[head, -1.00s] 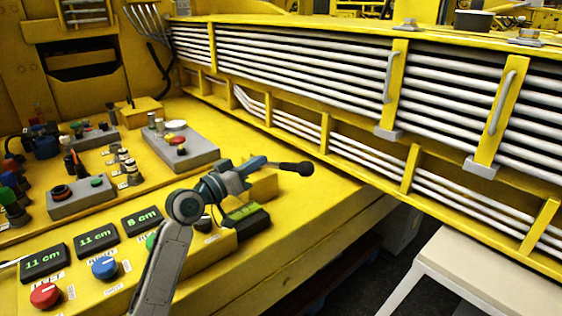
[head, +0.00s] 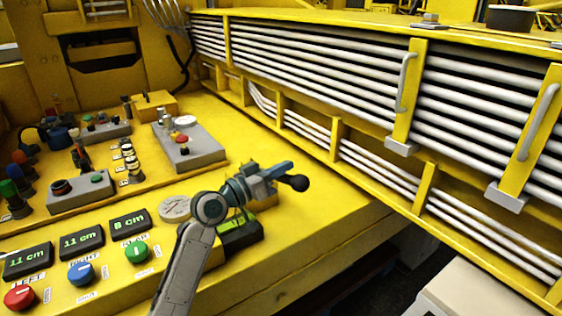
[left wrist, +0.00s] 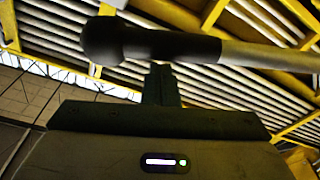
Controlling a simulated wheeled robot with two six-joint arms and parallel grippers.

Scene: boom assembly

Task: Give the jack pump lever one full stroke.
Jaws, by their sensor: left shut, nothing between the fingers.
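The jack pump lever shows as a round black knob (head: 299,183) at the right end of the yellow console. Most of its shaft is hidden behind my left gripper in the head view. In the left wrist view the black knob (left wrist: 100,43), a black grip and a grey rod (left wrist: 262,54) run across the top of the picture. My left gripper (head: 284,170) is shut and empty, close beside the knob end. Its narrow fingers (left wrist: 163,84) point toward the black grip; I cannot tell whether they touch. My right gripper is not in view.
The console carries a round gauge (head: 174,207), a green-lit display (head: 239,232), red, blue and green knobs, and grey button boxes (head: 187,145). The yellow boom with white pipes (head: 310,75) runs along the right. A pale block (head: 480,295) stands at lower right.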

